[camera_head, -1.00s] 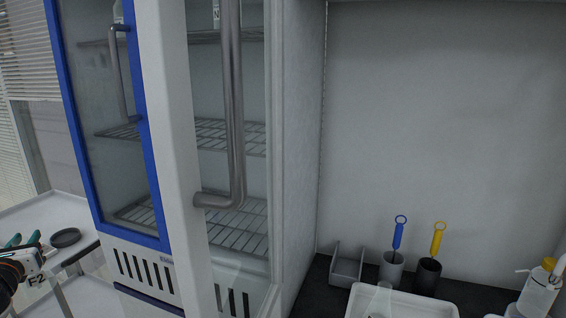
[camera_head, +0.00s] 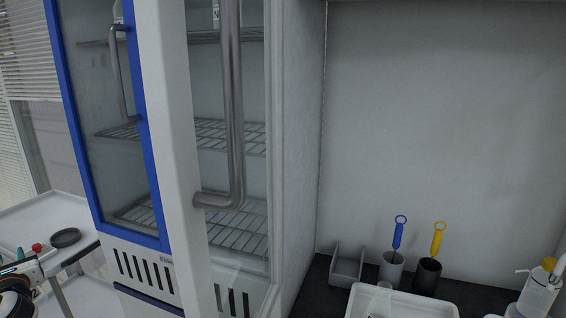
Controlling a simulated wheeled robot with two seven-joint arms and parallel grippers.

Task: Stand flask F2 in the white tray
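The white tray (camera_head: 420,302) sits on the dark counter at the bottom, cut off by the picture edge. A clear glass vessel (camera_head: 384,291) shows its top inside the tray; its lower part is cut off and I cannot read a label. My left gripper (camera_head: 18,266) is at the lower left edge, over the white cart, far from the tray. Its fingers are partly hidden and cropped, so its opening is unclear. No F2 label is readable now. My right gripper is out of view.
A glass-doored cabinet (camera_head: 183,160) with long handles stands between the cart (camera_head: 45,212) and counter. The cart holds a dark round dish (camera_head: 65,238) and a small red item (camera_head: 37,247). A grey bin (camera_head: 346,266), brush holders (camera_head: 426,276) and a wash bottle (camera_head: 538,293) line the counter.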

